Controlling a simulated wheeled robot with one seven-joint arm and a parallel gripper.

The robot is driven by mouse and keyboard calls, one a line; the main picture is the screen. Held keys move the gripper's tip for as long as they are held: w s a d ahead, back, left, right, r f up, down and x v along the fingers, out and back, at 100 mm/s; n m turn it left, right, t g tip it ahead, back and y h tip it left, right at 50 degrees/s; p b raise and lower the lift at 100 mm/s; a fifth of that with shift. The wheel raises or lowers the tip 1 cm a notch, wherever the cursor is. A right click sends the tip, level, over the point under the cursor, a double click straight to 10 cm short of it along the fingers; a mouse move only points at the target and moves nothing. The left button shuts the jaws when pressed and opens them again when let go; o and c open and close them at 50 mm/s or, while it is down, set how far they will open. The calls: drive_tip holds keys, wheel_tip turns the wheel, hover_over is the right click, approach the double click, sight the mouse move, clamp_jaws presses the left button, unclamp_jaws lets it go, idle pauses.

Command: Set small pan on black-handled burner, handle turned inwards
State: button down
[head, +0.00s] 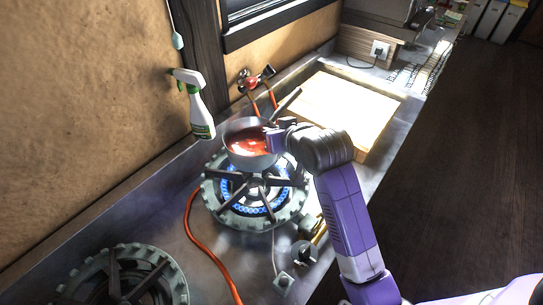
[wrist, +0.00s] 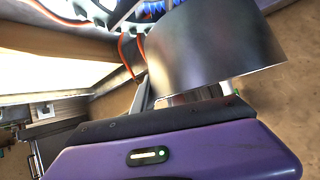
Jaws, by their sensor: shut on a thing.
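The small pan (head: 238,150) is grey metal with shiny reddish contents. It is over the far part of the lit burner (head: 213,205); I cannot tell whether it touches the grate. Its handle (head: 290,101) points up and right, towards the wooden board. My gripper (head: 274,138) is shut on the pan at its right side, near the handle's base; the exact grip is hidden. In the wrist view the pan's side (wrist: 215,50) fills the upper right, with blue flame (wrist: 155,8) near the top. A dark knob (head: 304,253) is at the burner's near right.
A second burner (head: 120,282) stands at lower left, unlit where seen. An orange hose (head: 191,235) runs between the burners. A spray bottle (head: 195,108) hangs by the wall. A pale wooden board (head: 335,108) lies beyond the pan. A red-and-black valve (head: 255,80) is behind it.

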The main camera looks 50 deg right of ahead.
wheel_tip(320, 180, down, 9)
drive_tip(key=shift+f, duration=0.1)
idle(0.4)
drive_tip(key=shift+f, duration=0.1)
drive_tip(key=c, duration=1.4)
unclamp_jaws()
drive_tip(key=shift+f, duration=0.1)
drive_tip(key=shift+o, duration=0.2)
